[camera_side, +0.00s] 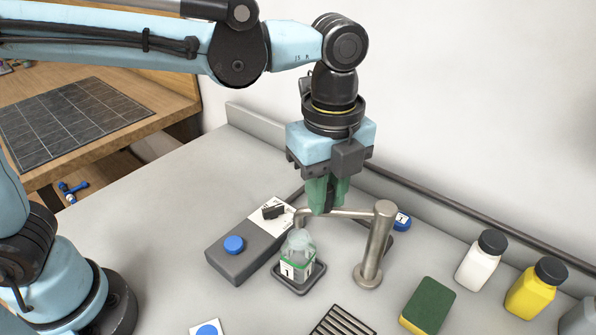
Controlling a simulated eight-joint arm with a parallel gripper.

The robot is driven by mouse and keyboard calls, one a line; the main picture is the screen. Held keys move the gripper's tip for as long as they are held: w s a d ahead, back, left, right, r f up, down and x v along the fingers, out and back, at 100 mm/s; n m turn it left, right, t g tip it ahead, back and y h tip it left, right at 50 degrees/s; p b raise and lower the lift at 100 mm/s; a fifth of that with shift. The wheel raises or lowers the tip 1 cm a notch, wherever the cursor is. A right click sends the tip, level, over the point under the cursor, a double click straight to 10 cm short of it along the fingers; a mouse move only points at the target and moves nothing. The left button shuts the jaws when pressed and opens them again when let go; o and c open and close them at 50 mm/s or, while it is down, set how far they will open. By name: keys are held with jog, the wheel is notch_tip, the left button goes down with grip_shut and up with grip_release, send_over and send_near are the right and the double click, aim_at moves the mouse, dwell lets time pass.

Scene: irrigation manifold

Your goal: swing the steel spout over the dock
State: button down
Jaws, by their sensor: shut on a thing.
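The steel spout (345,213) reaches left from the top of its upright post (377,247), and its bent tip points down at the left end. My gripper (325,203) points down with its green fingers shut on the spout's horizontal arm, near the tip. A clear bottle (299,252) with a green and white label marked 1 stands upright on a small dark dock (290,289). The spout's tip appears just above the bottle's mouth; exact alignment in depth cannot be told from this view. The fingers hide part of the spout arm.
A grey box (233,265) with a blue button and a black lever lies left of the dock. Another dark dock with a blue item (402,221) is partly hidden behind the post. A slotted grate (342,321), sponge (428,305), white bottle (481,261) and yellow bottle (536,288) stand nearby.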

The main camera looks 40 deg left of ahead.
jog(key=c, duration=1)
grip_release()
jog(key=shift+o, duration=0.2)
jog(key=shift+r, duration=0.15)
notch_tip(320, 180, up, 12)
jog(key=s+a+f+n+t, duration=0.1)
jog(key=a+f+n+t, duration=0.2)
jog(key=a+f+n, duration=0.4)
jog(key=s+a+f+n+t, duration=0.2)
jog(key=a+f+n+t, duration=0.2)
jog(key=a+f+n, duration=0.4)
jog(key=a+n, duration=0.7)
jog(key=shift+f+n, duration=0.2)
jog(key=shift+n, duration=0.1)
